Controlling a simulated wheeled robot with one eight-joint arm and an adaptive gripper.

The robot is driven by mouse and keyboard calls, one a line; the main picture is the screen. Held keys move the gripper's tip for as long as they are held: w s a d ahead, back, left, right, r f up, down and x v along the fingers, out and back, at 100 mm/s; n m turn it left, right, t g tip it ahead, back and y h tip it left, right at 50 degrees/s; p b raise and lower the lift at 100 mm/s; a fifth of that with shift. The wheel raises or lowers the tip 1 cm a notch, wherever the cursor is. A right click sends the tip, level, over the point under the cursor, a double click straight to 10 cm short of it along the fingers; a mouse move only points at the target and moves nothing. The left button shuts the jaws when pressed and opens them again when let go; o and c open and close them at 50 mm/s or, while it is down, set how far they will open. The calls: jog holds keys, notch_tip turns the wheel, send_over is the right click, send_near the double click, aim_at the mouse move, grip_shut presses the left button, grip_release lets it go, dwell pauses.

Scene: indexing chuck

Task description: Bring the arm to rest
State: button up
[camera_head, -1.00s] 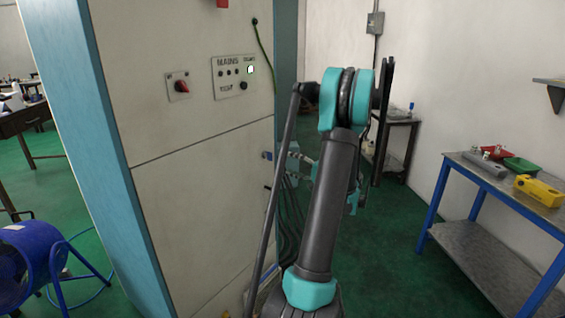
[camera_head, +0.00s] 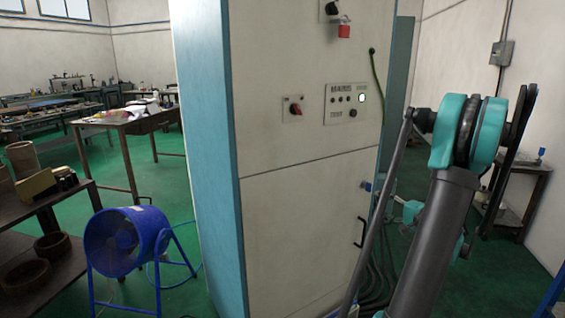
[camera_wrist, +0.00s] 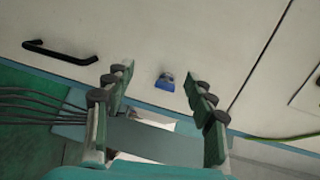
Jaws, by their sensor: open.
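My gripper (camera_wrist: 160,82) is open and empty in the wrist view, with its two jointed fingers apart in front of the cream cabinet. A small blue fitting (camera_wrist: 165,84) on the cabinet shows between the fingertips. In the head view my arm stands folded at the right, its dark link rising to a teal elbow. Teal parts show low behind the arm beside the cabinet's edge, but the fingers cannot be made out there.
A blue fan (camera_head: 125,245) stands on the green floor left of the cabinet. A dark shelf (camera_head: 45,275) is at the far left, and a table (camera_head: 130,123) is behind. Dark cables (camera_head: 375,280) run down by the cabinet. A small table (camera_head: 515,200) stands at the right.

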jog(key=s+a+f+n+g+h, duration=0.1)
jog(key=s+a+f+n+g, duration=0.15)
jog(key=a, duration=0.35)
jog(key=s+a+f+n+g+h, duration=0.1)
jog(key=s+a+g, duration=0.15)
jog(key=a, duration=0.35)
jog(key=s+a+f+n+g, duration=0.1)
jog(key=s+a+f+g, duration=0.1)
jog(key=s+a, duration=0.35)
jog(key=s+a+f+n+g+h, duration=0.1)
jog(key=s+a+f+n+h, duration=0.1)
jog(key=s, duration=0.6)
jog(key=s+a+f+n+g+h, duration=0.1)
jog(key=s+f+n+h, duration=0.3)
jog(key=s, duration=0.4)
jog(key=shift+s+a+f+g+h, duration=0.25)
jog(key=shift+a+g+h, duration=0.05)
jog(key=shift+a+h, duration=0.25)
jog(key=shift+w+n, duration=0.1)
jog(key=shift+n, duration=0.15)
jog(key=shift+c, duration=0.3)
